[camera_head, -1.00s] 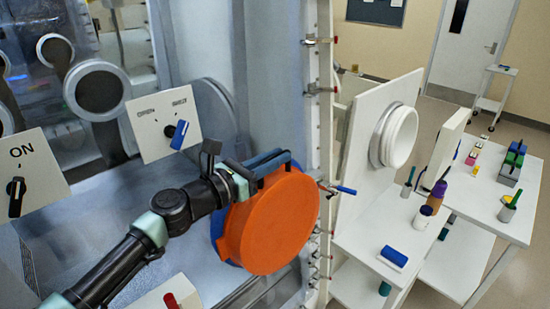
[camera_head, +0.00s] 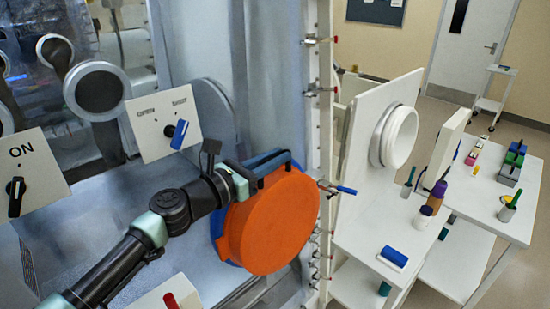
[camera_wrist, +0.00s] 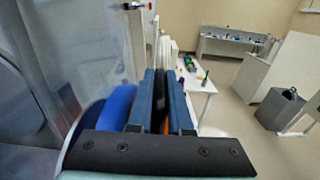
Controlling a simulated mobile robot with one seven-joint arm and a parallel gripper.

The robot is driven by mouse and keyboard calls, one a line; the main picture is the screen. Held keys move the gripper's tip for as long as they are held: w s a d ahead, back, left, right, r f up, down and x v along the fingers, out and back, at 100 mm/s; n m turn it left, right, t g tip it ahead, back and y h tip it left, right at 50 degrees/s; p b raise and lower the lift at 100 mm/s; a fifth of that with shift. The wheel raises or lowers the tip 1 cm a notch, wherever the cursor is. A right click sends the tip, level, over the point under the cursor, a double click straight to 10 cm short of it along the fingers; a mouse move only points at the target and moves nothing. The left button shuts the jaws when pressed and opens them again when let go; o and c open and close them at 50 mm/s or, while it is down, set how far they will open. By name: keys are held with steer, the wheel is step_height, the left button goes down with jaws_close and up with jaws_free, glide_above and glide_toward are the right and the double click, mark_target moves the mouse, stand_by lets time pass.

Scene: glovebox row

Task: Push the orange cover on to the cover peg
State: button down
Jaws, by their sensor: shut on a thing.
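The orange cover (camera_head: 272,225) is a large round disc held upright in the head view. My gripper (camera_head: 272,161) is shut on its top rim, with the blue fingers on both sides of the rim. A blue round part (camera_head: 230,247) shows behind the cover at its left and lower left; I cannot tell whether they touch. In the wrist view, my gripper (camera_wrist: 160,100) has only a thin orange strip of the cover (camera_wrist: 167,124) between its fingers, and the blue round part (camera_wrist: 116,106) is at left. I cannot make out the cover peg; the cover may hide it.
A white panel with a round white port (camera_head: 398,137) stands right of the cover. A metal post (camera_head: 325,120) with a blue-handled lever (camera_head: 345,190) is close to the cover's right edge. Switch plates (camera_head: 165,125) are at left. White tables (camera_head: 390,225) with small items stand at right.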

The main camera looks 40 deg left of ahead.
steer(key=shift+d+r, duration=0.1)
steer(key=shift+r, duration=0.1)
steer(key=shift+d+p, duration=0.2)
steer(key=shift+p, duration=0.15)
steer(key=shift+d+r+p, duration=0.25)
steer(key=shift+d+p, duration=0.25)
steer(key=shift+d, duration=0.35)
steer(key=shift+s+d+p, duration=0.1)
steer(key=shift+d+p, duration=0.2)
steer(key=shift+d, duration=0.35)
steer(key=shift+d+r+p, duration=0.1)
steer(key=shift+d+p, duration=0.45)
steer(key=shift+d, duration=0.1)
steer(key=shift+s+d, duration=0.1)
steer(key=shift+d, duration=0.1)
steer(key=shift+d+p, duration=0.35)
steer(key=shift+d, duration=0.45)
